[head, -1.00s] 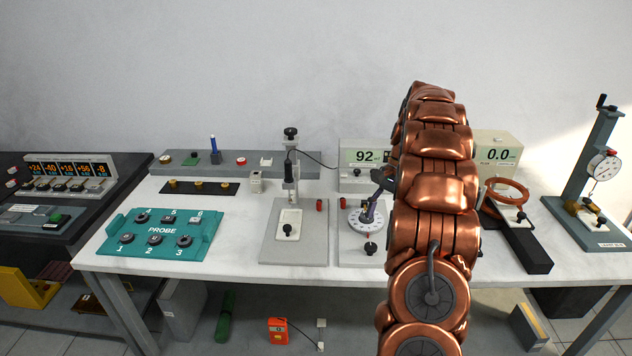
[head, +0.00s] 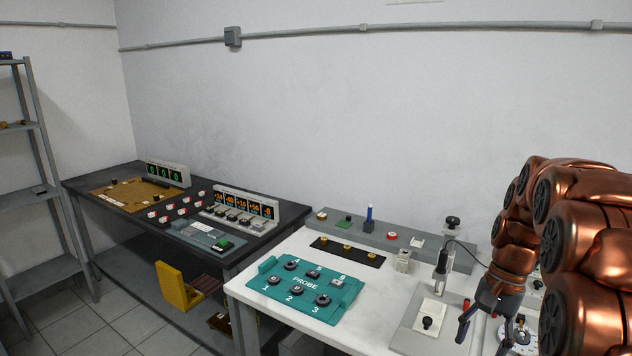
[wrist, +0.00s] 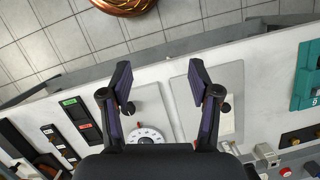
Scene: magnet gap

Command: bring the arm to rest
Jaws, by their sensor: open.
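My gripper (head: 487,336) is at the lower right of the head view, at the end of my copper-coloured arm, over the front part of the white table (head: 262,290). In the wrist view my gripper (wrist: 156,82) has its two fingers spread wide with nothing between them. Below and around the fingers are two grey plates, one with a white dial (wrist: 147,135) and one with a black knob (wrist: 226,107). I cannot tell the exact height above the table.
A teal probe board (head: 303,287) lies on the white table's left. A dark bench (head: 125,170) with displays stands further left, and a grey shelf (head: 35,130) beyond it. A stand (head: 445,258) is close to my gripper. Floor shows past the table's front edge in the wrist view.

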